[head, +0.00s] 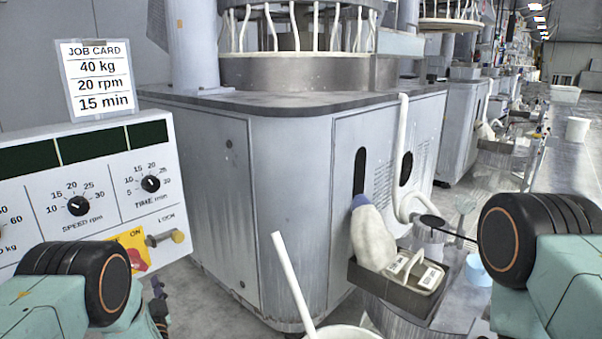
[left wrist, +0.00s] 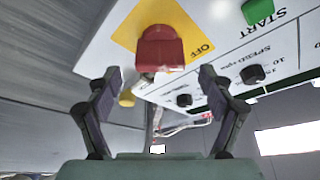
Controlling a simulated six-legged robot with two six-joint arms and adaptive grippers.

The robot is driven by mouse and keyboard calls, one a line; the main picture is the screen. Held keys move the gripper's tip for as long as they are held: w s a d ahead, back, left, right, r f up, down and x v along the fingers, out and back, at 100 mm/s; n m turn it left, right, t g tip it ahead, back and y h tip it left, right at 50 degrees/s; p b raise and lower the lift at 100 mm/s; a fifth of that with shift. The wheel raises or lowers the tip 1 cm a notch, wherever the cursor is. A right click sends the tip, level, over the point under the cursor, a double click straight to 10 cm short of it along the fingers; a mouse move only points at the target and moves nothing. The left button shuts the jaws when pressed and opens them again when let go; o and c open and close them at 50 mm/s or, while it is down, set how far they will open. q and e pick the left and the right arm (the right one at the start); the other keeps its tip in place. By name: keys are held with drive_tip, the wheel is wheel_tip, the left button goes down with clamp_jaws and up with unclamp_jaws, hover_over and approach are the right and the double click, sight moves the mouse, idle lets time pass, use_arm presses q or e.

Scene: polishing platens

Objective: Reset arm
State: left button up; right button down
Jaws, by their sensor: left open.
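My left gripper (head: 158,305) is mostly hidden behind my dark arm joint at the lower left of the head view. In the left wrist view my left gripper (left wrist: 158,76) is open, with its two dark fingers spread and nothing between them. A red OFF knob (left wrist: 162,48) on a yellow plate (left wrist: 190,20) lies just beyond the fingertips, apart from them as far as I can tell. In the head view the red knob (head: 135,258) is partly covered by my arm. My right arm shows at the lower right, but its gripper is out of view.
The control panel (head: 105,195) has speed (head: 78,206) and time (head: 151,184) knobs and a lock (head: 176,236). A job card (head: 95,80) reads 40 kg, 20 rpm, 15 min. The polishing machine (head: 290,180) fills the middle. A tray (head: 385,288) holds a cloth bag (head: 372,238).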

sight(137, 268)
use_arm(q)
drive_tip(key=shift+x, duration=1.95)
